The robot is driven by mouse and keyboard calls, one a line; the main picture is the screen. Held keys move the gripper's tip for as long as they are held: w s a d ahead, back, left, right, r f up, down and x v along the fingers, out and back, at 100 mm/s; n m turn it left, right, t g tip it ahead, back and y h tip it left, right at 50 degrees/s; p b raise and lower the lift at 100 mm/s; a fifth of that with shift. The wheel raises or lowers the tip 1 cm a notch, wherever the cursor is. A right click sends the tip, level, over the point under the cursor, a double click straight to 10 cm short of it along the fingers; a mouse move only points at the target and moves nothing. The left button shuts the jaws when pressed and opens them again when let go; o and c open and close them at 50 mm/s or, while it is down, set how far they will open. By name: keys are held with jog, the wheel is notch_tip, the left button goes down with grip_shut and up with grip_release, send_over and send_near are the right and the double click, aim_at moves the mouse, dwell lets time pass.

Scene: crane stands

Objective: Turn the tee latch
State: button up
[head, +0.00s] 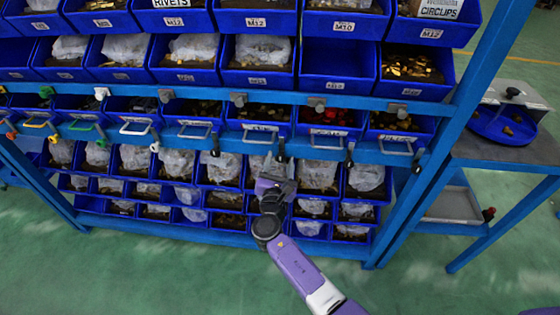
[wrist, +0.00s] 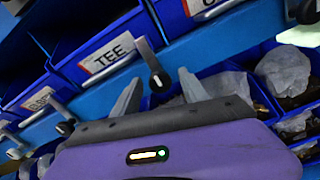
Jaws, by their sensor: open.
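The bin labelled TEE (wrist: 105,55) is in the upper left of the wrist view. The tee latch (wrist: 152,62), a pale lever with a round dark end, hangs tilted at the right of its label. My gripper (wrist: 160,80) is open, with its two grey fingers apart. The latch's dark end appears between the fingertips; I cannot tell whether they touch it. In the head view my gripper (head: 272,168) is at the rack, just below what looks like the same latch (head: 281,150). The label there is too small to read surely.
A similar latch (wrist: 65,120) hangs to the left and another (wrist: 305,10) to the right. The blue rack (head: 340,146) holds rows of bins with bagged parts above and below my gripper. A side table (head: 500,150) stands at the right. The green floor in front is clear.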

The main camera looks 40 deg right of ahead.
jog(key=shift+d, duration=0.1)
grip_shut()
